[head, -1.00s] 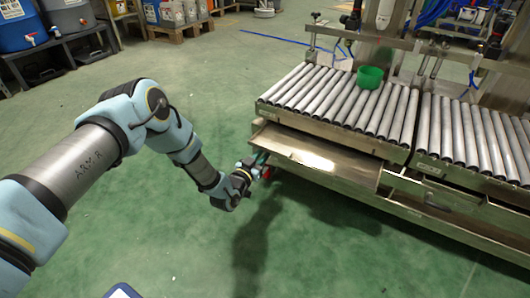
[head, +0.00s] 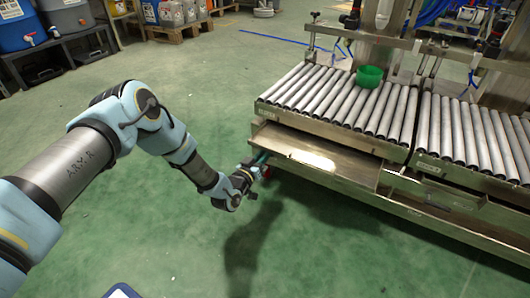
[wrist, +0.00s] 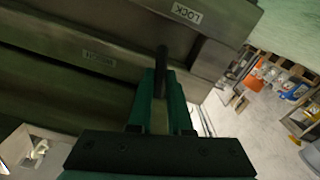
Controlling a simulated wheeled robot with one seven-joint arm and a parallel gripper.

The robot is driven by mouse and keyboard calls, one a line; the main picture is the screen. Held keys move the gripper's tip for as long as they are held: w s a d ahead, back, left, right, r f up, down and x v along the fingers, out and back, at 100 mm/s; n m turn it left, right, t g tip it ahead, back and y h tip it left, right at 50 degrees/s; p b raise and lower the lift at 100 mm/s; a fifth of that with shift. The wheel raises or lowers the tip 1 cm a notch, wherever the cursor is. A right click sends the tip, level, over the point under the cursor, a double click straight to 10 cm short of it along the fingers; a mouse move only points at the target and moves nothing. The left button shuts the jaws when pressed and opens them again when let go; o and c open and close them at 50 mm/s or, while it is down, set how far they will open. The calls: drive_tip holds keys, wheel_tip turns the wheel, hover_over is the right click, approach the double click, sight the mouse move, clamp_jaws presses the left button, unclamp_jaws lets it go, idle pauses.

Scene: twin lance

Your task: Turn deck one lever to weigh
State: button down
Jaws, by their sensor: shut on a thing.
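My gripper (head: 258,163) is at the left end of the near roller deck (head: 268,106), low beside its steel frame. In the wrist view its green fingers (wrist: 161,98) are closed around the dark rod of the lever (wrist: 161,62). The rod stands between two labels on the frame. The LOCK label (wrist: 187,13) is to the upper right, and a second label (wrist: 98,58), which seems to read WEIGH, is to the left. The lever's base is hidden by the fingers. In the head view the lever is hidden behind my gripper.
A steel tray (head: 318,158) juts out below the deck, close to my gripper. A second roller deck (head: 475,138) adjoins on the right. The green floor (head: 330,250) in front is clear.

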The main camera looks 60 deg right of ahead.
drive_tip(key=shift+s+r+n+b, duration=0.35)
drive_tip(key=shift+n+b, duration=0.15)
drive_tip(key=shift+n, duration=2)
drive_tip(key=shift+s+r+n+b, duration=0.25)
drive_tip(key=shift+r+n+b, duration=0.25)
drive_tip(key=shift+n, duration=2)
drive_tip(key=shift+s+r+n+b, duration=0.3)
drive_tip(key=shift+n+b, duration=0.25)
drive_tip(key=shift+n, duration=1.95)
drive_tip(key=c, duration=0.8)
unclamp_jaws()
drive_tip(key=shift+c, duration=0.2)
